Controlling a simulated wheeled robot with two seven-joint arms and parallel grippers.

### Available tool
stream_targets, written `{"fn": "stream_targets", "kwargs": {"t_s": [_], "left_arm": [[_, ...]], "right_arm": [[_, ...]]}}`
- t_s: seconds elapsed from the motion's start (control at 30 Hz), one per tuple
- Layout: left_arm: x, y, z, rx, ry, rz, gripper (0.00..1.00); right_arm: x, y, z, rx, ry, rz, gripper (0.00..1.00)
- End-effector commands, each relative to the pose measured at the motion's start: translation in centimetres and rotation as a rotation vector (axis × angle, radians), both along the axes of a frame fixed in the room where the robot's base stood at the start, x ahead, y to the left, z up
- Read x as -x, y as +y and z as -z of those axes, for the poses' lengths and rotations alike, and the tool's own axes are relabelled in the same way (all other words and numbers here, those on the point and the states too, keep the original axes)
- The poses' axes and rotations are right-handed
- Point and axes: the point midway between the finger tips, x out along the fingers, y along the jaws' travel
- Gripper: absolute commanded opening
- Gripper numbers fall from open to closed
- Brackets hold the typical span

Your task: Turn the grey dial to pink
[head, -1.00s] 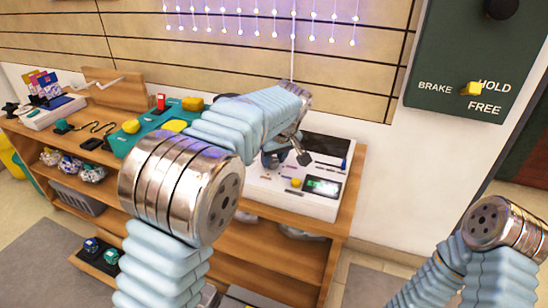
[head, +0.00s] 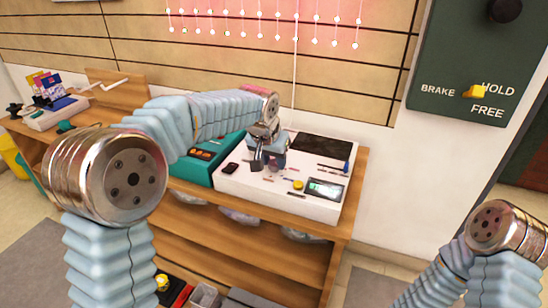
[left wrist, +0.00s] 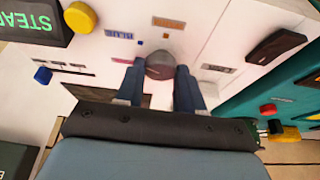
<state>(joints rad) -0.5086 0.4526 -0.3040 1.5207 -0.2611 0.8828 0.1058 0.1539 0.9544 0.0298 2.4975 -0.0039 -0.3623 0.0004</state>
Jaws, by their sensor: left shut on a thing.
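The grey dial (left wrist: 160,65) sits on the white panel (left wrist: 225,25) in the left wrist view. My left gripper (left wrist: 159,75) is shut on it, with one blue finger on each side. Small coloured labels surround the dial. One reads BLUE (left wrist: 119,34); I cannot read the others. In the head view my left gripper (head: 257,160) reaches down to the white panel (head: 235,190), and the dial is hidden there. The hanging lights (head: 265,20) on the wall glow pinkish red. My right gripper is out of view.
A yellow knob (head: 298,185) and a small screen (head: 325,188) are on the same panel. A teal box (head: 202,170) adjoins it on the left. The wooden shelf (head: 250,258) carries both. A dark green board (head: 462,60) with a yellow switch hangs at right.

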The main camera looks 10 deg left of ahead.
Motion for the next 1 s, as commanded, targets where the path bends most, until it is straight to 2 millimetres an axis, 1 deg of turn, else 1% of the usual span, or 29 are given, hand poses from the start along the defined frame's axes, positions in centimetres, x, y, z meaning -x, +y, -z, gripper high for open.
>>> {"fn": "stream_targets", "kwargs": {"t_s": [0.3, 0.8, 0.83, 0.97, 1.0], "left_arm": [[-0.02, 0.09, -0.03, 0.001, 0.0, 0.105, 0.07], [-0.02, 0.11, 0.02, -0.001, 0.001, 0.124, 0.07], [-0.02, 0.11, 0.02, -0.001, 0.001, 0.124, 0.4], [-0.03, 0.11, 0.03, -0.001, 0.001, 0.124, 0.6], [-0.03, 0.11, 0.03, 0.0, 0.001, 0.123, 0.63]], "right_arm": [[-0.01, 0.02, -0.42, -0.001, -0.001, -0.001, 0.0], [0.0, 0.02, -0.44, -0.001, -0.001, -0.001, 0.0], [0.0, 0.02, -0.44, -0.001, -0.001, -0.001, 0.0], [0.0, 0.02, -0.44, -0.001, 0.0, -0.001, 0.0], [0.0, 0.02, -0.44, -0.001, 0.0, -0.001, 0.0]]}}
